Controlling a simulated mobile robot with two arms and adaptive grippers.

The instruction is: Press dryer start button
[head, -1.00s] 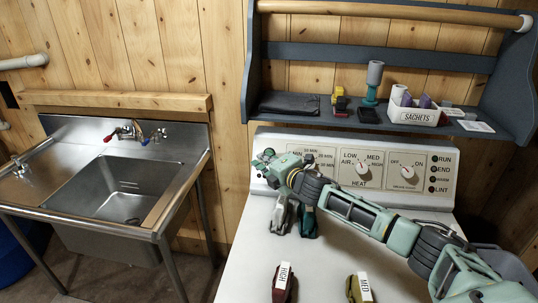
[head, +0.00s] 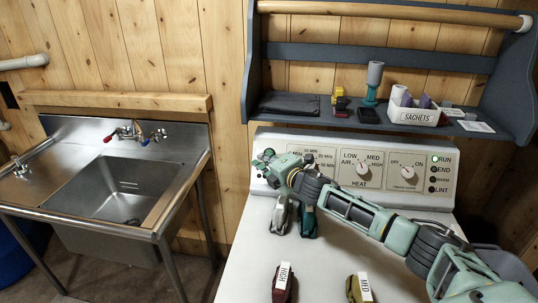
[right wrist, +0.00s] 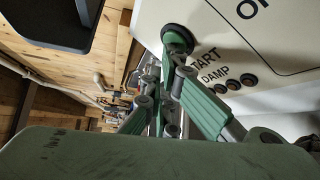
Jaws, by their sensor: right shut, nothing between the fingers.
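The dryer's control panel (head: 331,173) stands at the back of its white top. My right gripper (head: 265,164) is shut and empty at the panel's left end. In the right wrist view its fingertips (right wrist: 178,68) are at the button's lower edge; whether they touch cannot be told. The RUN light (head: 434,158) is lit; END, WARM and LINT look dark. My left gripper is not in view.
A blue-grey shelf (head: 300,124) with a sachets box (head: 413,115) and small items hangs above the panel. Tagged maroon (head: 281,290) and olive (head: 352,290) objects stand on the dryer top, with grey and teal ones behind. A steel sink (head: 125,190) is at left.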

